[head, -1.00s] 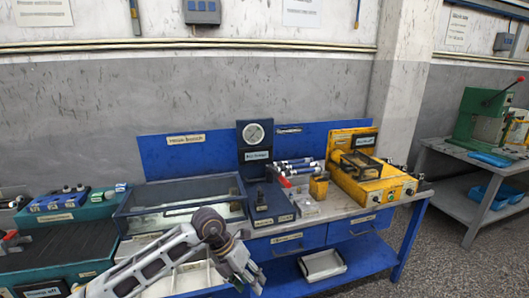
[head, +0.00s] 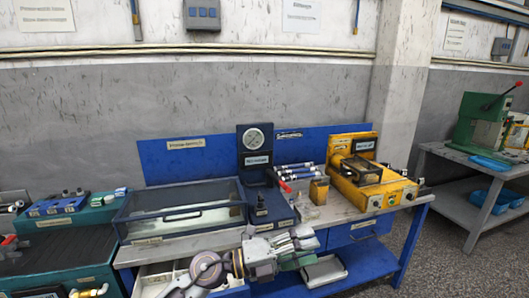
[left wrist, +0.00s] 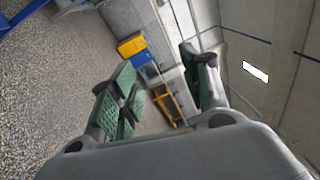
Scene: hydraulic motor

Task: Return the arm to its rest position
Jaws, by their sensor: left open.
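My left arm comes in low in the head view, with its left gripper (head: 308,247) in front of the blue workbench (head: 375,226) and above its lower shelf, pointing right. The gripper is open, with nothing between its fingers. In the left wrist view its two green-padded fingers (left wrist: 160,78) stand apart, with the distant floor and wall behind them. My right gripper is not in view.
The bench carries a glass-lidded tray (head: 180,212), a dark pressure gauge stand (head: 255,160) and a yellow machine (head: 372,190). A white bin (head: 325,272) is on the lower shelf. A green press (head: 480,122) stands on a table at right.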

